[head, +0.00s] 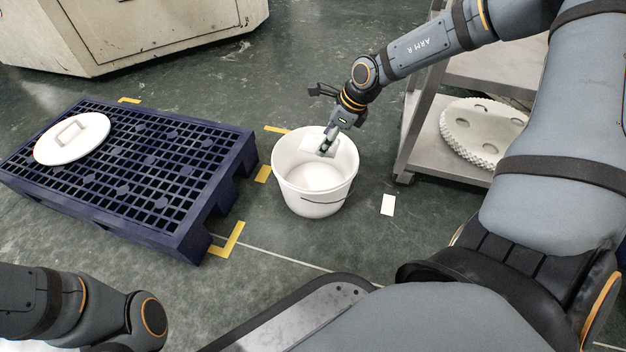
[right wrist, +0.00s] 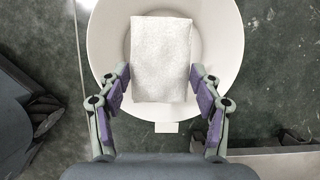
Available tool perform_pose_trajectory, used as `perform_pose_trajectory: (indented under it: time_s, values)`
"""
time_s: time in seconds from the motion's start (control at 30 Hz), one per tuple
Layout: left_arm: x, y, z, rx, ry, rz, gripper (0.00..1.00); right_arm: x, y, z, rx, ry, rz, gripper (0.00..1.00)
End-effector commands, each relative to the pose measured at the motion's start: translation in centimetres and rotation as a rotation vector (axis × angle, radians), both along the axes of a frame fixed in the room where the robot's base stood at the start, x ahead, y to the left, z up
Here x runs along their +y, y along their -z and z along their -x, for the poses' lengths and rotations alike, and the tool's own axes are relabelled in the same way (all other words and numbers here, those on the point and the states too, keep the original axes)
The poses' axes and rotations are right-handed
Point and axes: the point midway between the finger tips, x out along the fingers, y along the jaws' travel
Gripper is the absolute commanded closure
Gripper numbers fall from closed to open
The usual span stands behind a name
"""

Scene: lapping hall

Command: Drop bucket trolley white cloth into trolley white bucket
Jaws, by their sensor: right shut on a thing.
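The white bucket (head: 316,202) stands upright on the green floor, open at the top, with its inside empty where I can see it. My right gripper (head: 326,146) reaches down at the bucket's far rim. It is shut on the white cloth (head: 311,143), a flat folded piece. In the right wrist view the cloth (right wrist: 161,60) lies between the fingertips (right wrist: 160,80), over the mouth of the bucket (right wrist: 228,45). My left arm shows at the lower left of the head view, but its gripper is out of sight.
A dark blue pallet (head: 215,150) is left of the bucket, with a white handled lid (head: 72,138) on it. A metal trolley (head: 410,125) at the right carries a white toothed disc (head: 480,130). A white rectangle (head: 388,205) lies on the floor beside the bucket.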

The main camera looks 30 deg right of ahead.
Motion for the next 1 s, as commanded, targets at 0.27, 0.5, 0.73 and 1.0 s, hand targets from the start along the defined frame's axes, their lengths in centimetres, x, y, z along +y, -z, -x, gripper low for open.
perform_pose_trajectory:
  time_s: [0.27,0.5,0.73,1.0]
  values:
    - [0.0,-0.1,0.0,0.000,0.000,0.000,0.60,0.0,-0.1,0.0,0.000,0.000,0.000,0.16]
    - [0.0,-0.1,0.0,0.000,0.000,0.000,0.60,0.0,-0.1,0.0,0.000,0.000,0.000,0.09]
    - [0.0,-0.1,-0.2,0.005,0.000,-0.001,0.60,-0.1,-0.7,0.1,-0.001,0.001,-0.005,0.09]
    - [0.0,-0.1,-0.1,0.003,0.000,-0.001,0.60,-1.1,-4.9,1.4,-0.006,0.000,-0.007,0.09]
